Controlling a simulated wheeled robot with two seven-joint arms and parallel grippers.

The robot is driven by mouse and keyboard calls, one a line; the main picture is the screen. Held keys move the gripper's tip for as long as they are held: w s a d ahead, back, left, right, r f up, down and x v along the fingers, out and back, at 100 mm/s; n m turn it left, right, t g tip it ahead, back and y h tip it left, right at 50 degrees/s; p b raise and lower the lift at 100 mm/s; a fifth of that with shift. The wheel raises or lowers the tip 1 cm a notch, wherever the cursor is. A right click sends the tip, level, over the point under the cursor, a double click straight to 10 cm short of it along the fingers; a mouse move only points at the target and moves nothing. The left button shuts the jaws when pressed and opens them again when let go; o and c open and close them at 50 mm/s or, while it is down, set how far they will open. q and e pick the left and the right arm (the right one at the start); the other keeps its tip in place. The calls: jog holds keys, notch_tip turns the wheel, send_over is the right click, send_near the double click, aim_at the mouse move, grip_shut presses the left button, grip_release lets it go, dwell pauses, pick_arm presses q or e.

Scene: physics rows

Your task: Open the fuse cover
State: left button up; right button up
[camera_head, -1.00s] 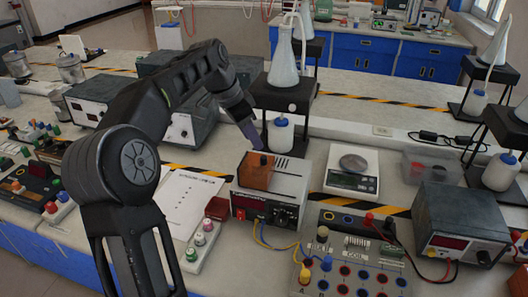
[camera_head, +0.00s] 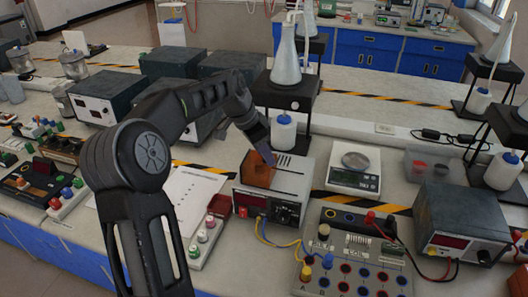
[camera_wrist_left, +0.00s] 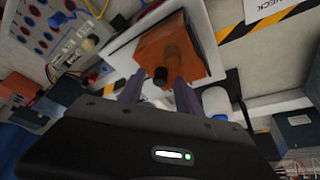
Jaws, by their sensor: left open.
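The fuse cover (camera_head: 257,171) is an orange-brown, see-through box on top of a white power unit (camera_head: 286,187) with a red switch and a dial on its front. It looks closed. In the left wrist view the cover (camera_wrist_left: 182,47) shows close up, with a dark knob (camera_wrist_left: 161,76) on it. My left gripper (camera_head: 268,158) is at the cover's upper right part in the head view. In the wrist view its two purple-grey fingers (camera_wrist_left: 158,92) are open, with the knob between or just beyond their tips. I cannot tell whether they touch it. My right gripper is out of view.
A digital scale (camera_head: 354,168) stands right of the unit. A board with sockets and cables (camera_head: 352,250) is in front. A flask on a black stand (camera_head: 286,62) is behind. Paper (camera_head: 195,199) lies to the left.

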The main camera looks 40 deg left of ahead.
pick_arm(q)
jog(key=shift+c, duration=0.5)
grip_shut()
dwell(0.8)
